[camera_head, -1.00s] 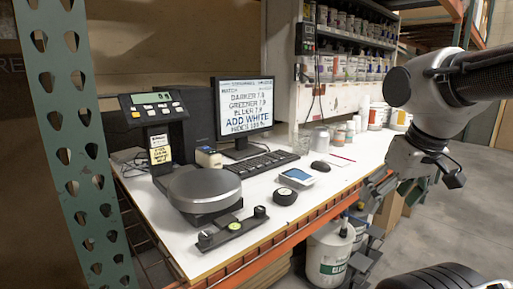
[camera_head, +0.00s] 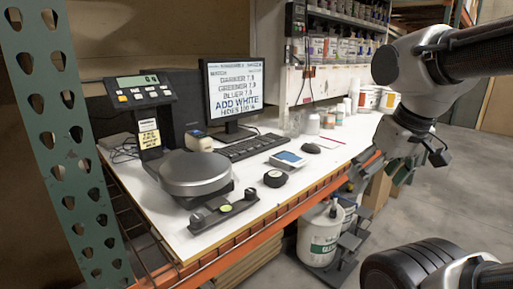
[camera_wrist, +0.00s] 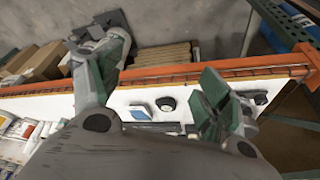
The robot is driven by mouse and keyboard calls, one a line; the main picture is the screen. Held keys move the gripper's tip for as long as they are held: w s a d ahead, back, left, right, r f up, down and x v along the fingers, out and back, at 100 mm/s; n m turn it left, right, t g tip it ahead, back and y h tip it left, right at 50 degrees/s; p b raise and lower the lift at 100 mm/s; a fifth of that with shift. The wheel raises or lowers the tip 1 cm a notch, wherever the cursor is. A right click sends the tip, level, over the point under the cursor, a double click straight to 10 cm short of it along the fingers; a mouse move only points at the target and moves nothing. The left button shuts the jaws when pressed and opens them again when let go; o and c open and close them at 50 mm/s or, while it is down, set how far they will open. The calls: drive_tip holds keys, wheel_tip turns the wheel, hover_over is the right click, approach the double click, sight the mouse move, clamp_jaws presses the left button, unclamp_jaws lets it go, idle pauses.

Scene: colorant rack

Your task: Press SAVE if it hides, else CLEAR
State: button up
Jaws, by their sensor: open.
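The monitor (camera_head: 234,95) stands at the back of the white bench. Its screen reads "ADD WHITE" in large blue letters, with a line below that looks like "HIDES 100 %"; the smaller lines are hard to read. The scale's display head (camera_head: 140,92) shows a green readout and several yellow and white buttons; their labels are too small to read. The round scale pan (camera_head: 195,172) sits in front of it. My gripper (camera_head: 399,170) is right of the bench, pointing down, away from the buttons. In the wrist view my gripper (camera_wrist: 160,82) is open, with nothing between its fingers.
A green perforated post (camera_head: 62,150) stands at left, close to the scale. A keyboard (camera_head: 245,147), a blue-screened device (camera_head: 288,159), a black puck (camera_head: 275,178) and a level-like bar (camera_head: 224,212) lie on the bench. A white bucket (camera_head: 320,235) stands below its edge.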

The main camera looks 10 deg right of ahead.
idle(0.3)
clamp_jaws()
idle(1.4)
